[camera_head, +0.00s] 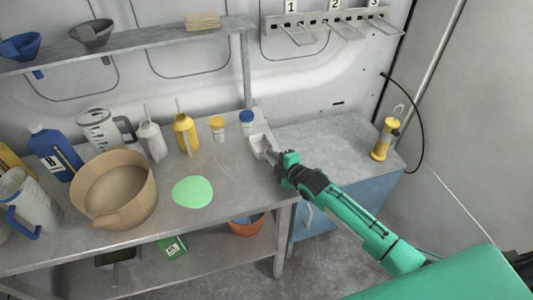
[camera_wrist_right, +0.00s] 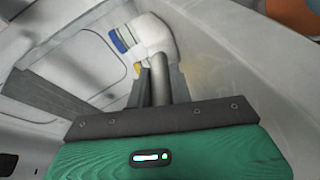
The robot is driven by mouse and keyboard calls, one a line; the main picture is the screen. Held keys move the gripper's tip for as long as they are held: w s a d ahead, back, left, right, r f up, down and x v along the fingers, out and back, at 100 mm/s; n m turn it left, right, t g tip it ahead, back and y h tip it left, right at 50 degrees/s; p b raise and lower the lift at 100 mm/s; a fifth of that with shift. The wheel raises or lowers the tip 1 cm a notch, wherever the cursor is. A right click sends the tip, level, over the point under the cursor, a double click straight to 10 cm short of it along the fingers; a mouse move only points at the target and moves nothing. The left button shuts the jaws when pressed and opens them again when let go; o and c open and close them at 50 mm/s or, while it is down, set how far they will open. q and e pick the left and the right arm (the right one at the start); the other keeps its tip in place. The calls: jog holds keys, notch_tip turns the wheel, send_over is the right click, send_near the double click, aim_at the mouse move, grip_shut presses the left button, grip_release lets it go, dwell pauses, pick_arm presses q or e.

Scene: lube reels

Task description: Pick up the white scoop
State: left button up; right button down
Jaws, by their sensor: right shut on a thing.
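The white scoop (camera_head: 258,144) is at the right end of the metal table, near its back right corner. My right gripper (camera_head: 275,158) is shut on the scoop's handle, with the bowl pointing away from it to the upper left. In the right wrist view, the scoop's white bowl (camera_wrist_right: 152,34) shows beyond the grey handle, which is between the fingers of my right gripper (camera_wrist_right: 160,78). I cannot tell whether the scoop touches the tabletop. My left gripper is not in view.
A yellow-lidded jar (camera_head: 217,128) and a blue-lidded jar (camera_head: 247,123) stand just left of the scoop. A green disc (camera_head: 192,192), a tan tub (camera_head: 115,190) and several bottles are farther left. A blue cabinet (camera_head: 345,200) with a yellow lantern (camera_head: 384,140) stands right.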

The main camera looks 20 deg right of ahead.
jog(key=shift+r, duration=0.1)
notch_tip(320, 180, up, 20)
jog(key=b, duration=0.4)
dwell(0.6)
